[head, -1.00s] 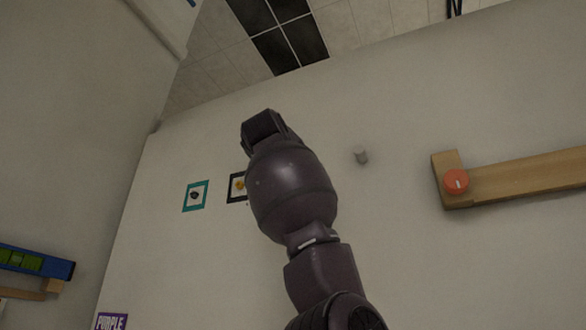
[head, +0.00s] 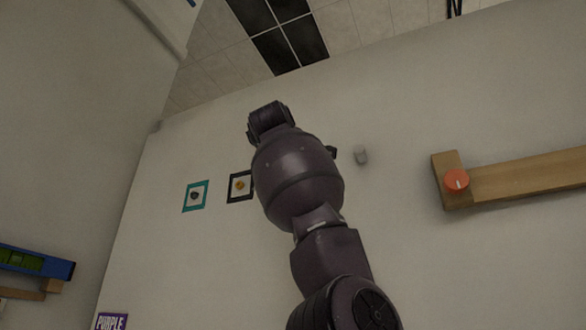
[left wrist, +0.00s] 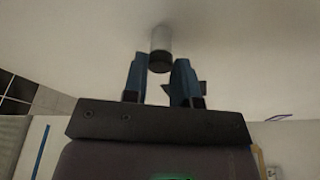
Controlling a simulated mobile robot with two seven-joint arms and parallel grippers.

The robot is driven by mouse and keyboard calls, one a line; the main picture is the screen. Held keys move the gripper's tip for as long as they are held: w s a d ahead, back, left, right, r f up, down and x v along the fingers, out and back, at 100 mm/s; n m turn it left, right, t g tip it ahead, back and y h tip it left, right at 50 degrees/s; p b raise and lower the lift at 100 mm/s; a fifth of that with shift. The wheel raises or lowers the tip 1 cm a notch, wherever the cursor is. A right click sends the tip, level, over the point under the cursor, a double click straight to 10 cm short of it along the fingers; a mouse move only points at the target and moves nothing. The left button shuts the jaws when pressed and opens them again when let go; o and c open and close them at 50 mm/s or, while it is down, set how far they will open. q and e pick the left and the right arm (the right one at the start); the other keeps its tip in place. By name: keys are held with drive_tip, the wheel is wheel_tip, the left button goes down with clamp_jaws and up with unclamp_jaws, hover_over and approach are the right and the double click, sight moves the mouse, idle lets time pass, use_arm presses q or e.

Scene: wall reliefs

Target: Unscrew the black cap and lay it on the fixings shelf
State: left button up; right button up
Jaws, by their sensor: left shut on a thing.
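In the left wrist view the black cap (left wrist: 160,62) sits at the near end of a pale grey cylinder (left wrist: 161,38) that reaches toward the wall. The blue fingers of my left gripper (left wrist: 160,74) are on either side of the cap and shut on it. In the head view my arm hides the cap and most of this gripper; a small dark part shows at the arm's right edge. My right gripper is in neither view. I cannot tell which surface is the fixings shelf.
A wooden bar (head: 520,178) with an orange knob (head: 457,181) is farther right. Teal-framed (head: 204,204) and black-framed (head: 231,195) squares are on the left. A blue ledge (head: 62,270) is at far left.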

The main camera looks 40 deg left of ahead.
use_arm(q)
drive_tip(key=n+g, duration=0.1)
drive_tip(key=n, duration=0.4)
drive_tip(key=shift+r, duration=0.1)
drive_tip(key=shift+n+g, duration=0.3)
drive_tip(key=n+h, duration=0.1)
drive_tip(key=n, duration=0.3)
drive_tip(key=shift+s+r+n+g, duration=0.1)
drive_tip(key=shift+n+g, duration=0.2)
drive_tip(key=shift+g, duration=0.1)
drive_tip(key=o, duration=0.5)
drive_tip(key=shift+o, duration=0.2)
